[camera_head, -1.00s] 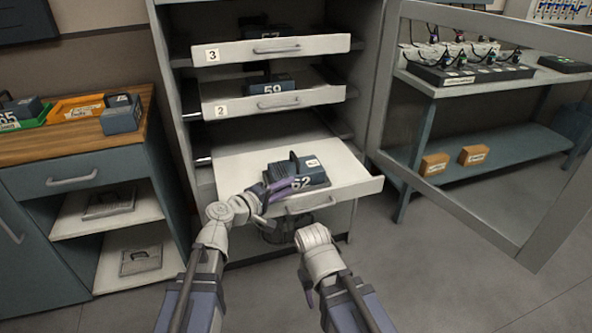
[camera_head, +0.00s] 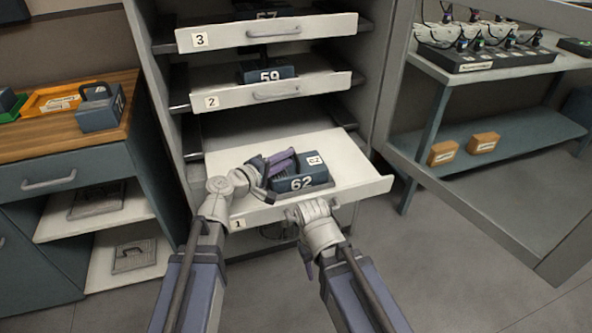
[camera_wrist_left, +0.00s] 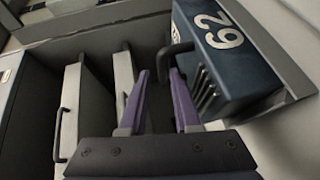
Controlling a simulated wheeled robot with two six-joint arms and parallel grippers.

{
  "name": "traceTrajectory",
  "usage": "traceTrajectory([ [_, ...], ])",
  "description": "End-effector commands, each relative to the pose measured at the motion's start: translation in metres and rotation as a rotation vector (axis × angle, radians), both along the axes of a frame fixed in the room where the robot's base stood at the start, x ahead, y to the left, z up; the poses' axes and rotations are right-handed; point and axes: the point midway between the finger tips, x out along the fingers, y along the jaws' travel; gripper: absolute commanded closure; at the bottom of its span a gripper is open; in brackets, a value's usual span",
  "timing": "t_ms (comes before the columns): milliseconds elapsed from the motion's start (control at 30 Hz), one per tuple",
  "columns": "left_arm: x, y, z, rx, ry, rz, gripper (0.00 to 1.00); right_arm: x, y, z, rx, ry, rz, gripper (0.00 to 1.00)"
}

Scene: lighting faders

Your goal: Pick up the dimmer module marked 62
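The dimmer module marked 62 (camera_head: 300,182) is a dark blue box with a black handle. It sits in the pulled-out bottom drawer (camera_head: 352,180), labelled 1. My left gripper (camera_head: 282,160) is at the module's left side, over the drawer. In the left wrist view its two purple fingers (camera_wrist_left: 158,82) are apart, and the module (camera_wrist_left: 225,50) is just right of them. The black handle (camera_wrist_left: 166,60) shows at the fingertips, near the right finger; I cannot tell whether they touch. My right arm's wrist is near the drawer's front edge, and its fingers cannot be made out.
Drawers 2 (camera_head: 320,91) and 3 (camera_head: 320,30) stand pulled out above, with a module marked 59 (camera_head: 268,74) in drawer 2. A wooden-topped cabinet (camera_head: 40,150) is at left, another module (camera_head: 100,110) on it. A shelf with small boxes (camera_head: 443,153) is at right.

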Motion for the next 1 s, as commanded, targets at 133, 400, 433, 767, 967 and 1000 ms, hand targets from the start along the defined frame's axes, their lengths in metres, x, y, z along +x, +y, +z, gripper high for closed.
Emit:
traceTrajectory([
  [133,0.011,-0.008,-0.004,0.000,0.000,-0.002,0.69,0.000,0.000,-0.003,0.000,0.000,0.000,0.50],
  [400,0.021,-0.017,-0.006,0.000,0.000,0.000,0.69,0.000,0.000,-0.005,-0.001,0.000,0.000,0.50],
  [433,0.022,-0.017,-0.006,0.000,0.000,-0.001,0.69,0.000,0.000,-0.006,-0.001,0.000,0.000,0.50],
  [767,0.057,-0.039,-0.016,0.001,0.000,-0.003,0.69,0.000,0.000,-0.016,0.000,-0.001,0.002,0.50],
  [967,0.062,-0.044,-0.017,0.000,0.000,0.001,0.69,0.000,0.000,-0.017,0.000,-0.001,0.003,0.50],
  [1000,0.062,-0.044,-0.017,0.000,0.000,0.001,0.69,0.000,0.000,-0.017,0.000,-0.001,0.003,0.50],
])
